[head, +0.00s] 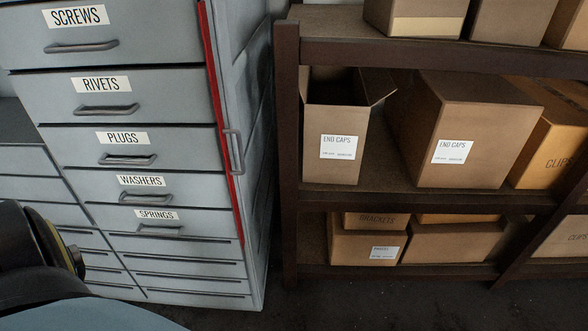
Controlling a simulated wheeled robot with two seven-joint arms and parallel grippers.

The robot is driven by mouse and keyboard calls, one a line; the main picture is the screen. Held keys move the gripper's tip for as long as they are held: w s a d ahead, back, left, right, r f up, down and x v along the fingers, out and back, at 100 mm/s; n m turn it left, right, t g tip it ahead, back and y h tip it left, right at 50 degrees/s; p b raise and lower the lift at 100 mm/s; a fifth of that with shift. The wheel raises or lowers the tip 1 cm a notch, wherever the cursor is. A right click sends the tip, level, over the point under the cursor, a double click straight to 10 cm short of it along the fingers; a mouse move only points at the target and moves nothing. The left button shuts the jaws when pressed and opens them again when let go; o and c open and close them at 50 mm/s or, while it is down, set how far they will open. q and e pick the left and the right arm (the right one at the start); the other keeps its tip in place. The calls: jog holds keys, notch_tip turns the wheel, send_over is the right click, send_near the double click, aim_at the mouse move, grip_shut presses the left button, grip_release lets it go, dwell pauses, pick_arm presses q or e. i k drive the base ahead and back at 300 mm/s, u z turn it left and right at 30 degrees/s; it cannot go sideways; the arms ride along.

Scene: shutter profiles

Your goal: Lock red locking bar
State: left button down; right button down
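The red locking bar (219,130) is a narrow upright strip along the right front edge of the grey drawer cabinet (150,55). A grey pull handle (235,152) sits beside it at mid-height, on a grey strip at the cabinet's corner. I cannot tell whether the bar is latched. The cabinet's labelled drawers, from SCREWS at the top to SPRINGS, look shut. Neither of my grippers is in view. A dark part of my own body with a yellow ring shows at the lower left.
A dark brown shelf rack (289,150) stands right of the cabinet, with a narrow gap between. It holds several cardboard boxes, including an open END CAPS box (332,135) and a closed one (465,130). Dark floor (400,305) shows in front.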

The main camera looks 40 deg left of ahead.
aim_at(201, 9)
jog(key=i, duration=1)
jog(key=u, duration=1.85)
